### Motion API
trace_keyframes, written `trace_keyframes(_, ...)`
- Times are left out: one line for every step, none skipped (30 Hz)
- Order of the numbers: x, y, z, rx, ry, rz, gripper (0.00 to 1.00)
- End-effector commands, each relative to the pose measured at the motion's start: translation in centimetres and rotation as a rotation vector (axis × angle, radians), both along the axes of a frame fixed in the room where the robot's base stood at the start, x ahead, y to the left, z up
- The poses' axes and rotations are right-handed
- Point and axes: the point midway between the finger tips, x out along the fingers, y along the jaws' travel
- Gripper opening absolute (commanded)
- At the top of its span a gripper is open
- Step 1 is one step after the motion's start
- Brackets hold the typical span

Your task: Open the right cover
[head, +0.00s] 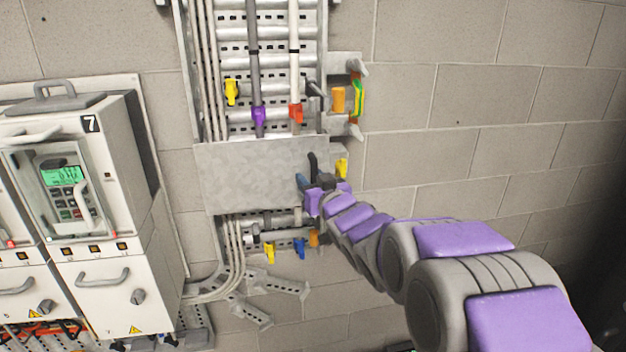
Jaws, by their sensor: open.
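A flat grey metal cover (245,175) lies across the cable tray on the wall, right of the cabinets. It hides the middle of the tray. My gripper (307,173) is open at the cover's right edge, at the end of my purple and grey arm. A dark, upright curved part shows at the fingertips; I cannot tell whether it is a handle or a finger. I cannot tell whether the fingers touch the cover.
A cable tray (276,48) with pipes and coloured tags runs above and below the cover. White drive cabinet 7 (112,160) stands at left with a keypad and handles. Small brackets (345,95) stick out right of the tray. The block wall (500,125) at right is bare.

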Motion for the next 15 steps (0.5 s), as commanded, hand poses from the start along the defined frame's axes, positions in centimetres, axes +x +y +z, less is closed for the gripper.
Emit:
trace_keyframes(-0.02, -0.17, 0.06, 0.001, 0.0, -0.001, 0.41)
trace_keyframes(-0.04, -0.21, 0.08, 0.002, -0.001, -0.001, 0.41)
trace_keyframes(-0.05, -0.23, 0.11, 0.002, -0.001, -0.001, 0.4)
trace_keyframes(-0.07, -0.26, 0.12, 0.002, -0.001, 0.0, 0.37)
trace_keyframes(-0.07, -0.34, 0.14, 0.002, -0.002, 0.0, 0.34)
trace_keyframes(-0.07, -0.44, 0.17, 0.003, -0.002, 0.0, 0.3)
trace_keyframes(-0.07, -0.52, 0.19, 0.004, -0.003, 0.0, 0.27)
trace_keyframes(-0.06, -0.57, 0.21, 0.005, -0.002, 0.0, 0.24)
trace_keyframes(-0.06, -0.62, 0.21, 0.005, -0.003, 0.0, 0.21)
trace_keyframes(-0.06, -0.62, 0.22, 0.005, -0.003, 0.0, 0.18)
trace_keyframes(-0.07, -0.61, 0.23, 0.005, -0.003, 0.0, 0.15)
trace_keyframes(-0.06, -0.58, 0.21, 0.004, -0.002, -0.001, 0.11)
trace_keyframes(-0.06, -0.55, 0.2, 0.004, -0.002, -0.001, 0.08)
trace_keyframes(-0.06, -0.53, 0.2, 0.004, -0.002, -0.001, 0.05)
trace_keyframes(-0.06, -0.51, 0.19, 0.004, -0.002, -0.002, 0.01)
